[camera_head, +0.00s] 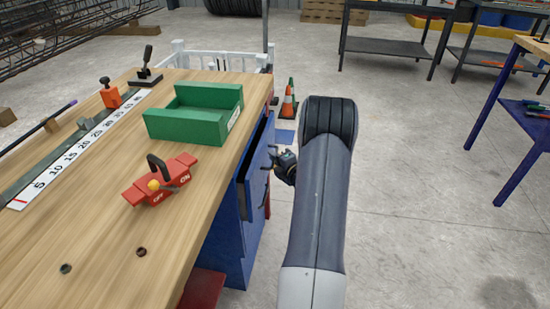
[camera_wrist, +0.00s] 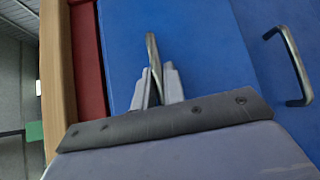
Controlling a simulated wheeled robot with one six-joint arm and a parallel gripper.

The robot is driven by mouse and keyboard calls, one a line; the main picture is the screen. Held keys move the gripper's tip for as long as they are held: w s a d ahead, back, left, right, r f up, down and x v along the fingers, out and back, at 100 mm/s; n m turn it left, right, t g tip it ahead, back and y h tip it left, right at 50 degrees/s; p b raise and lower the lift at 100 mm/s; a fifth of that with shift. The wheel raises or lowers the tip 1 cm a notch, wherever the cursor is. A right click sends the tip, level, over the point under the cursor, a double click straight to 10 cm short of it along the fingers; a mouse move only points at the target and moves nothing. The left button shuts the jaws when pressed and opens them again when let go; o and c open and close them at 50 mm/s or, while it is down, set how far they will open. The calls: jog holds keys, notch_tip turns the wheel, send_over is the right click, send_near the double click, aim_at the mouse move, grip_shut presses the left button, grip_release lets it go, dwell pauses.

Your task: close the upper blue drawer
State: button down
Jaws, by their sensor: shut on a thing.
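The upper blue drawer (camera_head: 257,172) is under the right edge of the workbench in the head view. It stands partly out, with a dark gap behind its front. Its blue front (camera_wrist: 190,40) fills the middle of the wrist view. My gripper (camera_head: 274,157) is at the drawer's front, right of the bench. In the wrist view my gripper (camera_wrist: 154,78) is shut on the drawer's metal bar handle (camera_wrist: 152,50). A second handle (camera_wrist: 290,65), on the lower blue front, is to the right there and free.
The wooden workbench (camera_head: 95,235) holds a green open box (camera_head: 190,118) and a red ON/OFF switch box (camera_head: 160,184). Traffic cones (camera_head: 288,103) stand beyond the bench. Grey floor right of my arm is clear; a dark shelf table (camera_head: 385,46) stands farther back.

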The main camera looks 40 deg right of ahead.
aim_at(264, 157)
jog(key=w+a+b, duration=0.2)
jog(key=w, duration=0.1)
jog(key=shift+a+f+b, duration=0.15)
jog(key=shift+a+b, duration=0.1)
jog(key=shift+b, duration=0.05)
jog(key=shift+a, duration=0.1)
jog(key=c, duration=1.5)
grip_release()
jog(key=shift+w+r, duration=0.15)
jog(key=shift+r, duration=0.1)
jog(key=s+r+p, duration=0.1)
jog(key=s, duration=1)
jog(key=shift+a, duration=0.45)
jog(key=shift+w, duration=0.15)
jog(key=w, duration=0.6)
jog(key=w+f, duration=0.1)
jog(key=w, duration=0.2)
jog(key=shift+w+d+f+b, duration=0.1)
jog(key=shift+w+d+b, duration=0.25)
jog(key=shift+d+b, duration=0.05)
jog(key=shift+s+d+p, duration=0.95)
jog(key=shift+d+p, duration=0.15)
jog(key=shift+d, duration=0.15)
